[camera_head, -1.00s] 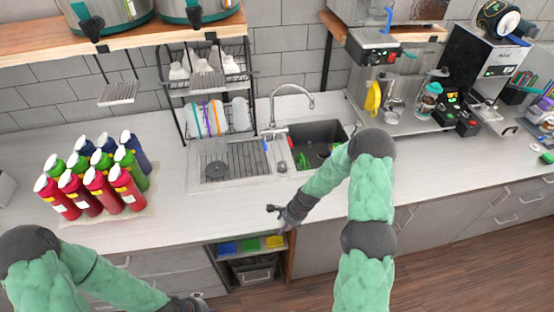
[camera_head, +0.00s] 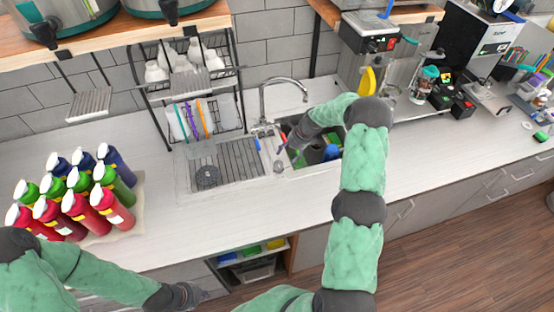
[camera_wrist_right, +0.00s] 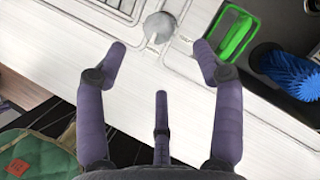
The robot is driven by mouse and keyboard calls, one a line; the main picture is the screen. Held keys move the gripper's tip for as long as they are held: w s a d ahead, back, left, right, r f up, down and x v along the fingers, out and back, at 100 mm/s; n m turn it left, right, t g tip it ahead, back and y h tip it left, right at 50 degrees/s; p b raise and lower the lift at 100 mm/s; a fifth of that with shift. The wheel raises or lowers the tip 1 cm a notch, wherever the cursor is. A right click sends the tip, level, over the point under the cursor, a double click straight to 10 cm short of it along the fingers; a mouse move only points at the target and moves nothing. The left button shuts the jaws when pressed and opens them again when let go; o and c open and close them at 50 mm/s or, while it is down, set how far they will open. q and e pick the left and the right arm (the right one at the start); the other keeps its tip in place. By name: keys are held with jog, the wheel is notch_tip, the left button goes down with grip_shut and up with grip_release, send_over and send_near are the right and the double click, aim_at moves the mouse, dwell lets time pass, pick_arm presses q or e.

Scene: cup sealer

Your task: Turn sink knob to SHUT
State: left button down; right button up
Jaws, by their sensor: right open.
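The sink (camera_head: 318,158) is set into the counter, with a curved silver faucet (camera_head: 283,82) behind it. A small round silver knob (camera_head: 279,166) sits on the strip between the drainboard and the basin. It also shows in the right wrist view (camera_wrist_right: 160,27), just beyond my fingers. My right gripper (camera_head: 284,149) is over the left side of the sink. In the wrist view my right gripper (camera_wrist_right: 159,55) is open and empty, its fingers spread either side of the knob's line, apart from it. My left gripper (camera_head: 190,295) is low at the front; its fingers are unclear.
A ribbed drainboard (camera_head: 232,163) lies left of the knob, below a dish rack (camera_head: 195,85). A green container (camera_wrist_right: 233,35) and blue brush (camera_wrist_right: 290,72) are in the basin. Several bottles (camera_head: 75,190) stand at the left. The counter (camera_head: 165,225) in front is clear.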

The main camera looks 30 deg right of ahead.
aim_at(279, 164)
jog(key=p+x, duration=0.1)
jog(key=x, duration=0.6)
jog(key=shift+a+f, duration=0.15)
jog(key=shift+f, duration=0.05)
jog(key=shift+w+a+f, duration=0.1)
jog(key=shift+a+f, duration=0.05)
jog(key=shift+f, duration=0.45)
jog(key=shift+w+a+f+p, duration=0.15)
jog(key=shift+w+f+p, duration=0.15)
jog(key=shift+f, duration=0.3)
pick_arm(q)
jog(key=shift+s+r, duration=0.1)
jog(key=shift+r, duration=0.75)
jog(key=shift+s, duration=0.1)
pick_arm(e)
jog(key=shift+s, duration=0.1)
jog(key=c, duration=1.1)
